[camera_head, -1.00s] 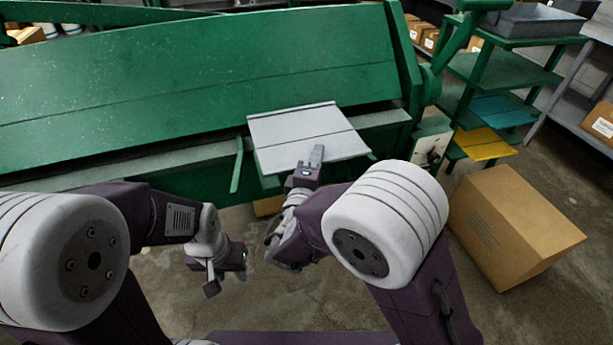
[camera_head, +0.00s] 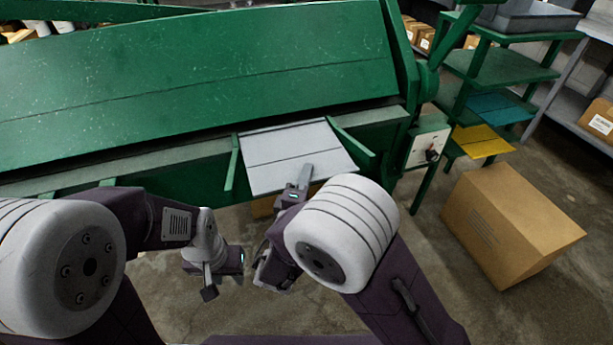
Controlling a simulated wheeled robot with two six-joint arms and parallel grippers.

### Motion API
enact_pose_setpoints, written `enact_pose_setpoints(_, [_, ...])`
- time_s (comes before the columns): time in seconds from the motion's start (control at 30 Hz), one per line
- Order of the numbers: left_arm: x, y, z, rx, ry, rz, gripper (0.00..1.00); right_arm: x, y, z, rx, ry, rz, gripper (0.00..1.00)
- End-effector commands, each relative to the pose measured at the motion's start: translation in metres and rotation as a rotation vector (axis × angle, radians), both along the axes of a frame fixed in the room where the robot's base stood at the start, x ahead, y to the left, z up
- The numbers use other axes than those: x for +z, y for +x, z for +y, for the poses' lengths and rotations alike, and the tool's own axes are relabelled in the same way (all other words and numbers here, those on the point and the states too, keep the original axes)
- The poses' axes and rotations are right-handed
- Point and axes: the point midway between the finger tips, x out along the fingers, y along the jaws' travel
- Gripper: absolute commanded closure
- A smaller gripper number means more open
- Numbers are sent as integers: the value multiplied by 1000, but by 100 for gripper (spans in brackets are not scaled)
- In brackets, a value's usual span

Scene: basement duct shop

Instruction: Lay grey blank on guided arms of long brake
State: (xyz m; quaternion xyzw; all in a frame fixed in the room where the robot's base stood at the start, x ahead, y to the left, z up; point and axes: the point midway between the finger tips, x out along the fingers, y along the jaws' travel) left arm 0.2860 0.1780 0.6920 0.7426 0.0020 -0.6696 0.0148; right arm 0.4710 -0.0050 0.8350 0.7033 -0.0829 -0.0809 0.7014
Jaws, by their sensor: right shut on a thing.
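The grey blank (camera_head: 285,155), a flat sheet with dark lines across it, is at the front edge of the green long brake (camera_head: 200,75). It sits between two green guided arms, the left one (camera_head: 231,168) and the right one (camera_head: 352,143), which stick out from the brake. Whether it rests on them or hovers just above, I cannot tell. My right gripper (camera_head: 305,175) is shut on the blank's near edge, toward its right half. My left gripper (camera_head: 208,283) hangs low over the floor, away from the blank; its opening is unclear.
A cardboard box (camera_head: 510,225) stands on the floor at the right. A green shelf rack (camera_head: 500,65) with blue and yellow sheets is at the back right. A switch box (camera_head: 427,147) is on the brake's right end.

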Motion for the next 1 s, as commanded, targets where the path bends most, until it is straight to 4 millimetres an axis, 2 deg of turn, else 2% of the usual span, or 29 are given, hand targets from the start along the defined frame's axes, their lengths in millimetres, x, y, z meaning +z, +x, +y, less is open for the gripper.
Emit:
enact_pose_setpoints(0.47, [-13, 0, 0, 0, 0, 0, 64, -13, -1, 0, 0, -3, 10, 100])
enact_pose_setpoints(0.5, [-13, 0, 0, 0, 0, 0, 64, -14, -1, -1, 0, -4, 12, 84])
enact_pose_setpoints(0.57, [-13, 0, 0, 0, 0, 0, 64, -14, -1, -1, 1, -4, 12, 69])
enact_pose_setpoints(1.0, [-11, 0, 0, 0, 0, 0, 64, -9, 0, 0, 0, -1, 4, 69])
